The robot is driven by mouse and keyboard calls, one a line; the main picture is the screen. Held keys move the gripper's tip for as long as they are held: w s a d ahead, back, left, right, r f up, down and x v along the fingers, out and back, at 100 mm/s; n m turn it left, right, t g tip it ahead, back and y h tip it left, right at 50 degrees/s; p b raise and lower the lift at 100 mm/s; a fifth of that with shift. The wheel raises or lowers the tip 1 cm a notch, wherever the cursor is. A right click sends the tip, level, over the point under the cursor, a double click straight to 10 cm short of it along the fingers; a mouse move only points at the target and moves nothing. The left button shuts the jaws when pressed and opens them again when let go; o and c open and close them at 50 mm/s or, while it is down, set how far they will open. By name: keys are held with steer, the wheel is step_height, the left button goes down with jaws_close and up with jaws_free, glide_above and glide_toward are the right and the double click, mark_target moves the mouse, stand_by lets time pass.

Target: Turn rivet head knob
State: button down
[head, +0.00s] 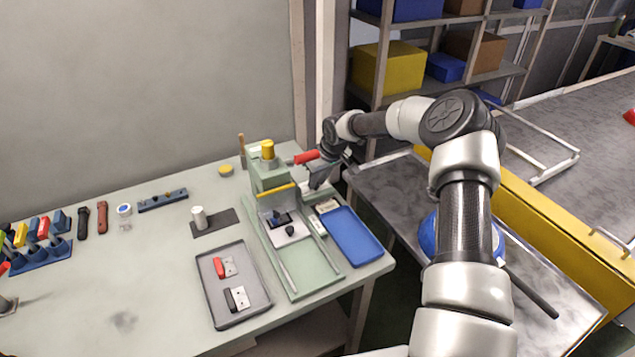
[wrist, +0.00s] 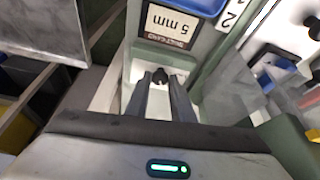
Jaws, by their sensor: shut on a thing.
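The rivet head knob (wrist: 160,76) is a small dark knob in a pale recess of the green machine in the wrist view. My gripper (wrist: 160,84) has its two grey fingers on either side of the knob, closed on it. In the head view my gripper (head: 313,182) is at the right side of the green rivet machine (head: 268,178), and the knob is hidden there. The machine has a yellow cap (head: 267,149) on top and a red lever handle (head: 306,157). A "5 mm" label plate (wrist: 171,25) lies near the knob.
A blue tray (head: 352,238) lies right of the machine. A grey tray (head: 236,312) with a red-handled and a black-handled part is in front left. A conveyor (head: 515,215) is right.

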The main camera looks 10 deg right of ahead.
steer(key=c, duration=1.5)
jaws_free()
steer(key=shift+c, duration=0.2)
steer(key=v, duration=1.7)
steer(key=shift+r, duration=0.25)
